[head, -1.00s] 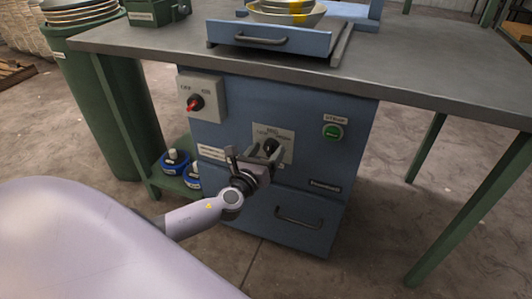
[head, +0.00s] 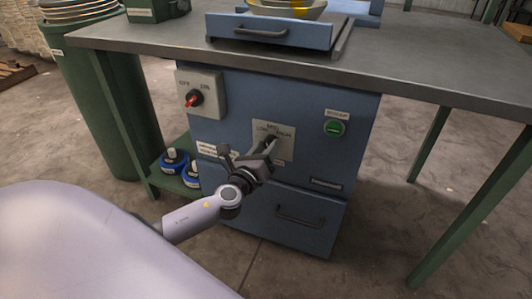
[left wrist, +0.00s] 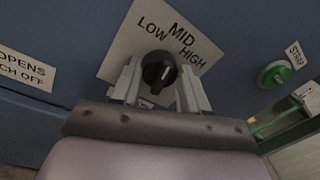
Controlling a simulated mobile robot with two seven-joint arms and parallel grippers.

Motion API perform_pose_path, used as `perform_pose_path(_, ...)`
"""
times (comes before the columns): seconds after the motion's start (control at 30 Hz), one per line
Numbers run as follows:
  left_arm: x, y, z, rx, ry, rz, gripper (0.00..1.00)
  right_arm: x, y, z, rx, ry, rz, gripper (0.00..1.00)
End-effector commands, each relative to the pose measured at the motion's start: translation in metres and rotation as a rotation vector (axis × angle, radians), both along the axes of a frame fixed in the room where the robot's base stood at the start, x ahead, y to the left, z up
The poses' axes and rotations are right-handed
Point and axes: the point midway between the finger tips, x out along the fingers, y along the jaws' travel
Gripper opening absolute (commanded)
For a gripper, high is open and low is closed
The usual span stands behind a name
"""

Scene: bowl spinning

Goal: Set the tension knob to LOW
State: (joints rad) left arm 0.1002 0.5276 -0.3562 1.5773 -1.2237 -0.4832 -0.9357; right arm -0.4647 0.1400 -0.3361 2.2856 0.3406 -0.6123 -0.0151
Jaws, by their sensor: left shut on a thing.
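The tension knob (left wrist: 158,72) is black and round, on a pale plate (left wrist: 150,30) marked LOW, MID and HIGH. In the left wrist view my left gripper (left wrist: 161,88) has one finger on each side of the knob and is shut on it. A small pale mark shows on the knob's face, but I cannot tell surely which word it points to. In the head view the left gripper (head: 262,160) covers the lower part of the plate (head: 275,130) and mostly hides the knob. My right gripper is not in view.
The plate is on a blue cabinet (head: 235,110) under a grey worktop (head: 420,70). A red switch (head: 194,98) marked OFF and ON is upper left of the plate. A green button (head: 333,128) is to its right. A drawer handle (head: 300,216) is below.

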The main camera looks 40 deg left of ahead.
Motion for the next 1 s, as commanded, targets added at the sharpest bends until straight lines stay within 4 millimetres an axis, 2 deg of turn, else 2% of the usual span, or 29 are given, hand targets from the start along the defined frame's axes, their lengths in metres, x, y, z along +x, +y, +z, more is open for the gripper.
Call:
perform_pose_path(0.1,0.0,0.0,-0.004,-0.103,-0.026,0.0,0.14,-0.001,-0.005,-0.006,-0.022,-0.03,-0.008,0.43)
perform_pose_path(0.5,-0.001,0.0,-0.004,-0.402,-0.098,0.001,0.14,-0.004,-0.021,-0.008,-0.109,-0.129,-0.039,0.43)
perform_pose_path(1.0,-0.001,0.001,-0.003,-0.542,-0.13,0.0,0.14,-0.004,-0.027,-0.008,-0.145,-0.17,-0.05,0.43)
